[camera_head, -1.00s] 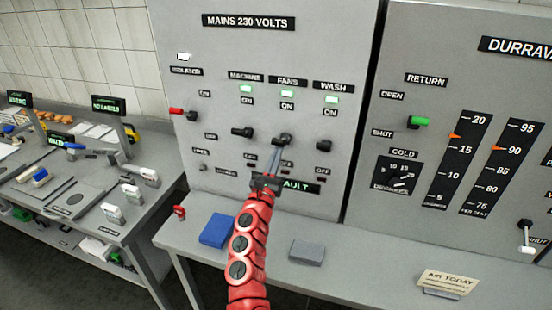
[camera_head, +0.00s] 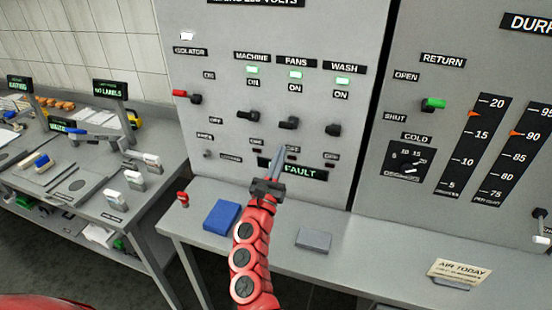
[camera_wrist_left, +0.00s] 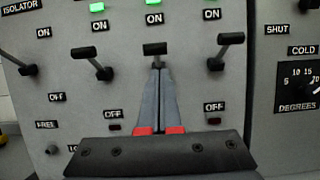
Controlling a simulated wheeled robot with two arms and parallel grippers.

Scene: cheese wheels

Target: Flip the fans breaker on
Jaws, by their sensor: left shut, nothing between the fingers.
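The fans breaker (camera_head: 289,122) is a black lever on the grey mains panel (camera_head: 225,60), between the machine breaker (camera_head: 247,115) and the wash breaker (camera_head: 333,130). A green lamp (camera_head: 295,75) is lit above it. In the left wrist view the fans lever (camera_wrist_left: 155,49) points up toward its ON label (camera_wrist_left: 154,18). My left gripper (camera_head: 279,152) is shut and empty, its tips just below the lever in the head view. In the wrist view the fingers (camera_wrist_left: 160,75) overlap the lever's stem; whether they touch cannot be told. My right gripper is out of view.
A red-handled isolator (camera_head: 187,96) sits at the panel's left. A FAULT sign (camera_head: 308,172) is below the breakers. A blue block (camera_head: 221,215) and a grey block (camera_head: 313,239) lie on the shelf below. The return and cold panel (camera_head: 450,120) stands to the right.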

